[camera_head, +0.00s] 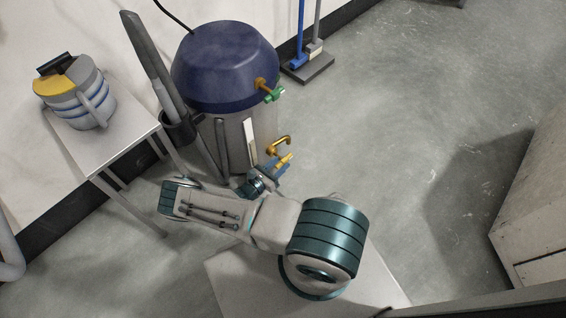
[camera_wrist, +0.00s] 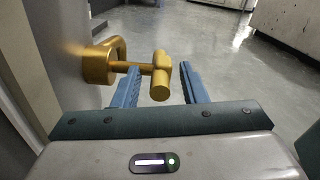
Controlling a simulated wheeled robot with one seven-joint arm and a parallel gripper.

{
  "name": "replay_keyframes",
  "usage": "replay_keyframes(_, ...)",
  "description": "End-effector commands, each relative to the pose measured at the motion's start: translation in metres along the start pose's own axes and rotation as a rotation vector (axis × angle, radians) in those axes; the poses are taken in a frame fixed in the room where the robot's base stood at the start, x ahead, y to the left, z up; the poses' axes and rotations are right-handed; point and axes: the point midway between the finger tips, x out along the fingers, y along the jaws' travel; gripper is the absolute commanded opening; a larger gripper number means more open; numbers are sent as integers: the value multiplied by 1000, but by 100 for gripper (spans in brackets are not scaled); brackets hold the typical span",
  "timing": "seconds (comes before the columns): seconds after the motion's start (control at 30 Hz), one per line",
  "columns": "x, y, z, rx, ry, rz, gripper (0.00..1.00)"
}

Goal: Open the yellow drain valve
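The yellow drain valve (camera_wrist: 100,62) is gold-coloured and sticks out from the side of the grey drum in the wrist view. A thin stem runs right from its round body to a stubby T-shaped handle (camera_wrist: 160,76). My gripper (camera_wrist: 160,78) is open, with one blue finger on each side of the handle.
The drum (camera_head: 228,70) has a blue top and a second brass tap with a green handle (camera_head: 274,94) above the valve. A small table (camera_head: 112,145) with a striped canister (camera_head: 78,92) stands left. A broom and dustpan (camera_head: 308,67) stand behind. The floor to the right is clear.

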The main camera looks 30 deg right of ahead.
Motion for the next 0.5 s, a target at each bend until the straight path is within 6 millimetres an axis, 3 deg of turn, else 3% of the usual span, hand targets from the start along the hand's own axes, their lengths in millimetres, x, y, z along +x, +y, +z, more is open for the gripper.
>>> replay_keyframes(0.2, 21, -1, -1, 1, 0, -2, 39)
replay_keyframes(0.5, 24, -1, 0, 1, 1, -2, 39)
